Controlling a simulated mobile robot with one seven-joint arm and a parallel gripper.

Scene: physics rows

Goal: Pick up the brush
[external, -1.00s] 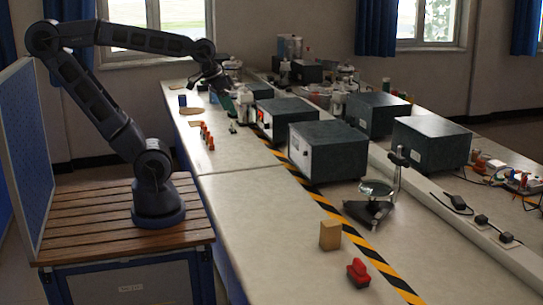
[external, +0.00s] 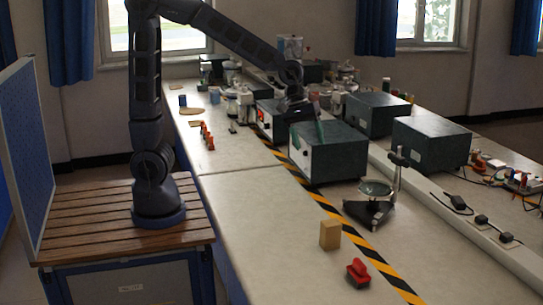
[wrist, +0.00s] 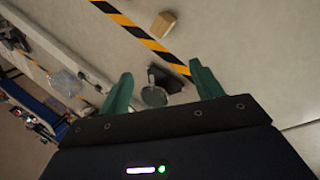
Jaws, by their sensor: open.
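A small red object with a dark lower part (external: 358,272), which looks like the brush, lies on the near end of the bench. My gripper (external: 311,118) is in the air above the dark instrument boxes, well behind the red object. In the wrist view its two green fingers (wrist: 162,90) are spread apart with nothing between them.
A tan block (external: 330,235) stands behind the red object; it also shows in the wrist view (wrist: 163,24). A magnifier stand (external: 370,210) and dark boxes (external: 328,152) stand farther back. Striped tape (external: 352,236) runs along the bench. The bench's near left is clear.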

